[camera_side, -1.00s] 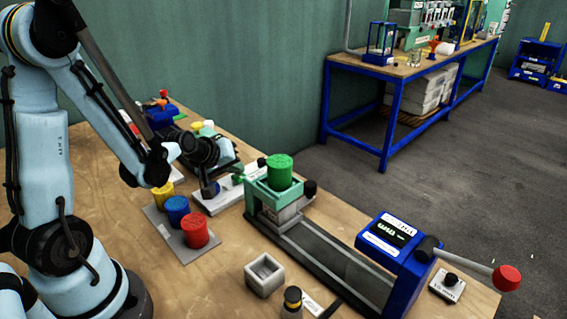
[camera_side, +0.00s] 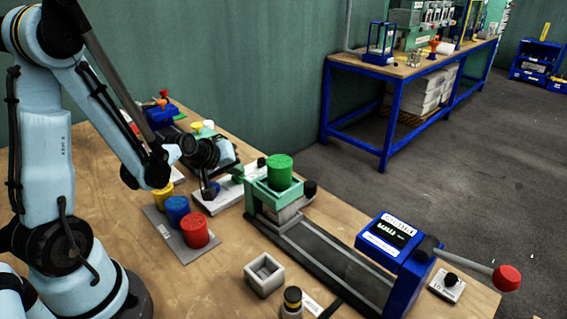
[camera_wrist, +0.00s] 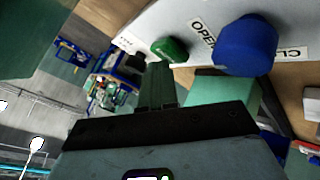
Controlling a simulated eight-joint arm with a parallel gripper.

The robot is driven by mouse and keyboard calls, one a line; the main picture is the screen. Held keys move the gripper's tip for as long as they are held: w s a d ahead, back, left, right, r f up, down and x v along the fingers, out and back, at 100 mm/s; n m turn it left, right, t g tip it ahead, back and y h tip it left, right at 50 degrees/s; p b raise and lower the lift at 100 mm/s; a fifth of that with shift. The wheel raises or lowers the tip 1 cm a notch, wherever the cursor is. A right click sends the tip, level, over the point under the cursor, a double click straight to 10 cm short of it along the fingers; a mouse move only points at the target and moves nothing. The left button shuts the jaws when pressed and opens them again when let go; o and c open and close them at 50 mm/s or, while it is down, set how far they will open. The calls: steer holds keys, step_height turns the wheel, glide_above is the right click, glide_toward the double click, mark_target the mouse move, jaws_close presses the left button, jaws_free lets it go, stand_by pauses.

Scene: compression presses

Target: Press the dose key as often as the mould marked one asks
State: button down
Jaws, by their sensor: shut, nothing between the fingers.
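A white panel (camera_wrist: 140,32) carries a round green key (camera_wrist: 169,48) and a large blue knob (camera_wrist: 246,46) between labels, one reading OPEN. My gripper (camera_wrist: 160,66) is shut and empty, its fingertips close to the green key; whether they touch it I cannot tell. In the side view the panel (camera_side: 211,206) lies under my wrist, and my fingers are hard to tell from the key. A green tub (camera_side: 279,170) sits in the pale green mould carriage (camera_side: 262,193) of the press. The marking of the moulds is too small to read.
Yellow, blue (camera_side: 177,209) and red (camera_side: 195,231) tubs stand on a grey plate at left. The press has a blue head (camera_side: 393,241) with a display and a red-knobbed lever (camera_side: 507,278). A small grey box (camera_side: 264,274) and black-topped pot (camera_side: 292,301) stand in front.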

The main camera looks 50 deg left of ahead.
mark_target(236, 178)
steer(key=shift+r, duration=0.8)
steer(key=shift+r, duration=2.5)
steer(key=shift+r, duration=0.1)
stand_by(0.5)
step_height(236, 178, up, 4)
steer(key=shift+f, duration=0.2)
steer(key=shift+f, duration=0.1)
stand_by(0.3)
steer(key=shift+f, duration=4.3)
steer(key=shift+f, duration=0.25)
